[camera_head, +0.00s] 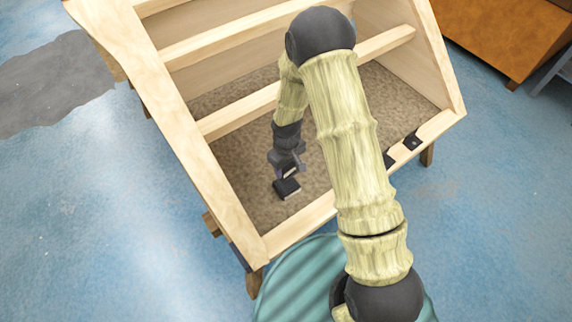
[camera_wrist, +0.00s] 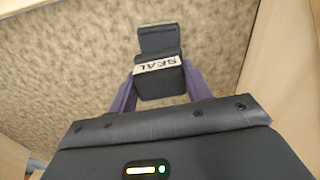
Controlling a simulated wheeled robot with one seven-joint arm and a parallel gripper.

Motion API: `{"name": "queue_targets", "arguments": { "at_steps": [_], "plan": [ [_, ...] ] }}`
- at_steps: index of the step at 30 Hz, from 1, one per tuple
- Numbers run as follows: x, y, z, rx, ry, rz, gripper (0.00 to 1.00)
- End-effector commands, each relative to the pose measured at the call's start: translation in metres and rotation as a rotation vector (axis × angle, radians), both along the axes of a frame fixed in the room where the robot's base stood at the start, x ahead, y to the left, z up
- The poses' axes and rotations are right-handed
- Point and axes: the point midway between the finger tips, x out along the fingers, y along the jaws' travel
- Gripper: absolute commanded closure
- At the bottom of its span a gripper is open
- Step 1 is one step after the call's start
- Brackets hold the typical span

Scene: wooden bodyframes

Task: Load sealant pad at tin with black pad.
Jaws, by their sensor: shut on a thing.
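My gripper (camera_head: 286,162) is inside the wooden frame, low over its speckled brown floor. In the wrist view its purple fingers (camera_wrist: 159,76) are shut on a black block, the sealant pad (camera_wrist: 160,87), with a white strip lettered "SEAL". A second small dark block (camera_wrist: 158,39), perhaps the tin with the black pad, lies just beyond the held one. In the head view this dark block (camera_head: 287,188) sits on the floor directly below my gripper. I cannot tell whether the two touch. The underside of the held pad is hidden.
The open wooden frame (camera_head: 170,110) has side walls and crossbars near my arm. A small black item (camera_head: 412,141) rests on its front right rail, and another (camera_head: 389,160) is partly hidden by my arm. Bare floor (camera_head: 240,165) lies left of my gripper.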

Motion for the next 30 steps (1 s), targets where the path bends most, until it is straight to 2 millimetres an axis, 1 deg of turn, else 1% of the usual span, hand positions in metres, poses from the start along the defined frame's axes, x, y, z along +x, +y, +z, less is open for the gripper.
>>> {"name": "queue_targets", "arguments": {
  "at_steps": [1, 3, 9, 12, 30],
  "plan": [
    [0.0, 0.0, -0.01, 0.0, 0.0, 0.0, 0.69],
    [0.0, 0.0, -0.016, 0.0, 0.0, 0.0, 0.69],
    [0.0, 0.0, -0.034, 0.0, 0.0, 0.001, 0.69],
    [0.0, 0.001, -0.039, 0.001, -0.001, 0.001, 0.69],
    [0.0, 0.0, -0.041, 0.0, 0.0, 0.0, 0.69]
  ]
}}
